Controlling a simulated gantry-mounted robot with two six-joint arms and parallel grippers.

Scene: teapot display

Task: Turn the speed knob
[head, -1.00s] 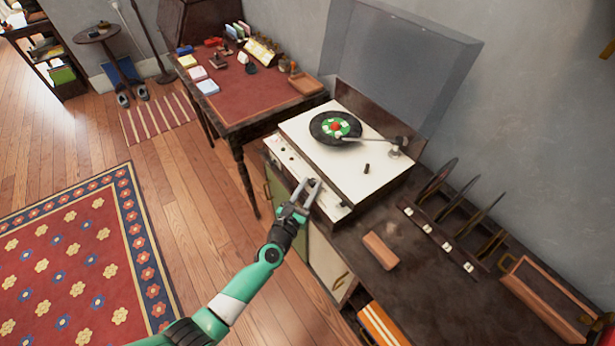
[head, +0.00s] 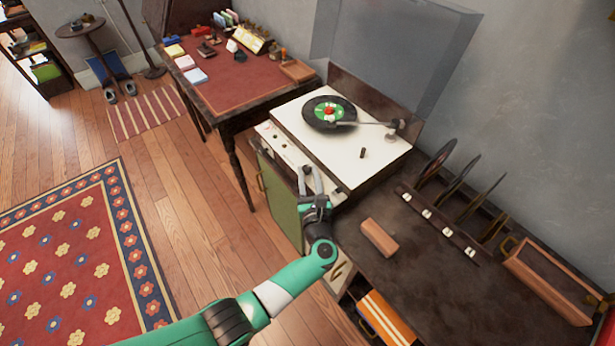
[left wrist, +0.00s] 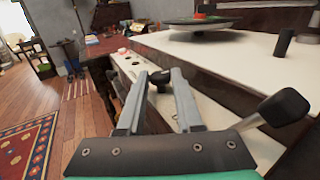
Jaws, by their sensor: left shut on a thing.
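The record player (head: 345,145) stands on the dark cabinet, with a white top and a lower white control panel (head: 272,133) along its front. My left gripper (head: 311,170) is at this panel, its fingers pointing along it. In the left wrist view the fingers (left wrist: 159,76) are on either side of a small dark knob (left wrist: 162,80), shut on it; the fingers partly hide it. I cannot read any label there. A black-tipped lever (left wrist: 285,107) stands on the panel to the right of the fingers. My right gripper is not in view.
A black peg (head: 363,153) stands on the top. A clear lid (head: 395,55) is raised behind. A wooden block (head: 379,238) and a record rack (head: 440,222) are to the right.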

